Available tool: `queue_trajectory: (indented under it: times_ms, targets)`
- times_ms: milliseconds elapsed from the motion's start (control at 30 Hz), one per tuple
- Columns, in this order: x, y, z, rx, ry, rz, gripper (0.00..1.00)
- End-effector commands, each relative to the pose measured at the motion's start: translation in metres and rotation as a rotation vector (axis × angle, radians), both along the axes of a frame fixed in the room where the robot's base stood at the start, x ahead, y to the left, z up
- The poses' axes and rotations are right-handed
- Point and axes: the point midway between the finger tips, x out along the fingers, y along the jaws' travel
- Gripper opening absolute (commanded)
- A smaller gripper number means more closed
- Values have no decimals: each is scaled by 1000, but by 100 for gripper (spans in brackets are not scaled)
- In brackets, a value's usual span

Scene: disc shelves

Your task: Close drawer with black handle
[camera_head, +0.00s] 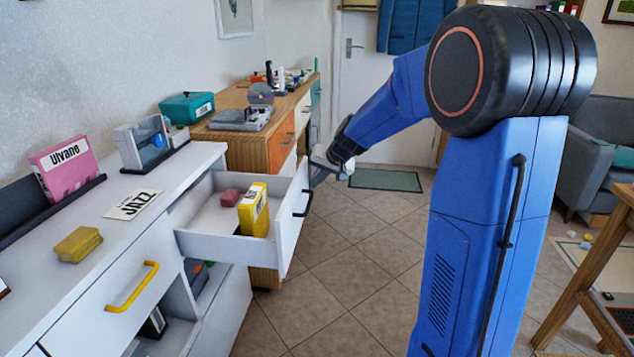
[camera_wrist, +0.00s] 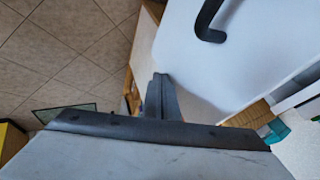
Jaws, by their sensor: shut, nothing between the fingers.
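The white drawer (camera_head: 213,247) is pulled open from the white cabinet. Its black handle (camera_head: 303,203) is on the front panel. In the wrist view, my gripper (camera_wrist: 161,84) is by the edge of the white front panel (camera_wrist: 235,60), apart from the black handle (camera_wrist: 207,22).
A drawer with a yellow handle (camera_head: 132,287) is shut to the left. Open shelves are below. A wooden cabinet (camera_head: 252,151) stands just beyond the open drawer. The tiled floor (camera_head: 345,260) in front is clear. A wooden table (camera_head: 590,260) is at the right.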

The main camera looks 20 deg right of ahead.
Motion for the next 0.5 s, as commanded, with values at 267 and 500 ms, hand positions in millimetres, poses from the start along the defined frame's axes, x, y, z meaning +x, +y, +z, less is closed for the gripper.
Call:
queue_trajectory:
  times_ms: [267,500]
  targets:
    - [3,6,0,-1,0,2,0]
    - [18,32,0,-1,0,4,0]
